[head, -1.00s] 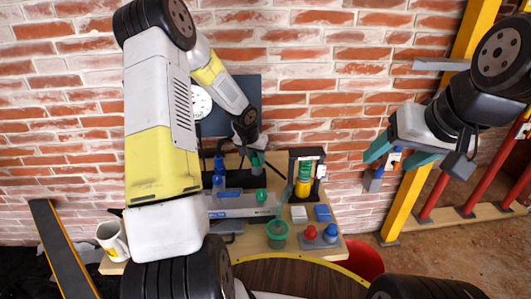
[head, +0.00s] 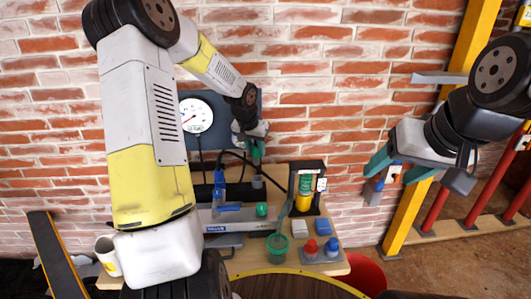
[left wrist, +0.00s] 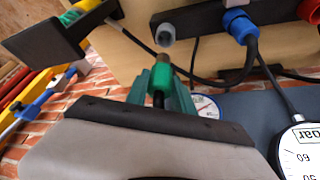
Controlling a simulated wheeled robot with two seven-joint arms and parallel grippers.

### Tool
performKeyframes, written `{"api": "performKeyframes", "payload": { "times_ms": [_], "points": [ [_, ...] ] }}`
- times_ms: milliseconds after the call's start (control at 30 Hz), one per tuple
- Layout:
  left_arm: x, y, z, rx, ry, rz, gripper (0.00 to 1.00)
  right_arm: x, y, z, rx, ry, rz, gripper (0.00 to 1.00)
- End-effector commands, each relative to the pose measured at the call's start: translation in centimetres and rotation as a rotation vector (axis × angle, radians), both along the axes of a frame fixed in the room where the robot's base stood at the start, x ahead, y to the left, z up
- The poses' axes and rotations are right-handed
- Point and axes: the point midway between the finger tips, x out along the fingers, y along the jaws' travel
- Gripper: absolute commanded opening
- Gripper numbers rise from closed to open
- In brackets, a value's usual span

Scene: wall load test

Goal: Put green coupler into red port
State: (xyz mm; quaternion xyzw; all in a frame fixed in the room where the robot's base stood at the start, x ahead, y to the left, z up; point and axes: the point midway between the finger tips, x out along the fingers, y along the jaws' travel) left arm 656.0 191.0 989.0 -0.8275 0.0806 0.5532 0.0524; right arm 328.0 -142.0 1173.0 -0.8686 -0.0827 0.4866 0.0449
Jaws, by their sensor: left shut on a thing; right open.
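My left gripper (head: 257,152) is shut on the green coupler, in front of the wall above the bench. In the left wrist view the green coupler (left wrist: 161,73) sits between the fingertips (left wrist: 162,90), its brass-coloured end pointing away from the gripper. A grey port (left wrist: 165,35) on the black bar lies just beyond it, apart from it; it also shows below the gripper in the head view (head: 257,182). A red port (left wrist: 309,10) is at the right edge of the wrist view, past the blue coupler; my arm seems to hide it in the head view. My right gripper (head: 398,167) is open.
A blue coupler (left wrist: 237,24) with a black hose sits in the bar. The gauge (head: 196,115) hangs on a dark wall panel, with loose hoses below. The bench holds a black stand (head: 308,190), green cup (head: 277,246), red knob (head: 311,247) and mug (head: 107,255).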

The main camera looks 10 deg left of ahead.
Motion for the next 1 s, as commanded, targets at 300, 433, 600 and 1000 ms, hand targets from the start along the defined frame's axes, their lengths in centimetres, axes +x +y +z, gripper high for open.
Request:
{"api": "performKeyframes", "payload": {
  "times_ms": [300, 433, 600, 1000],
  "points": [
    [0.0, 0.0, 0.4, -0.001, -0.001, 0.001, 0.00, 0.0, 0.0, 0.0, 0.000, 0.000, 0.000, 0.63],
    [0.0, 0.0, 0.6, -0.001, -0.001, 0.001, 0.00, 0.0, 0.0, 0.0, 0.000, 0.000, 0.000, 0.63],
    [0.1, 0.0, 1.6, 0.001, -0.002, 0.000, 0.00, 0.0, 0.0, 0.0, 0.000, 0.000, 0.000, 0.63],
    [0.0, 0.0, 2.9, -0.001, 0.000, 0.000, 0.00, 0.0, 0.0, 0.0, 0.000, 0.000, 0.000, 0.63]
  ]
}}
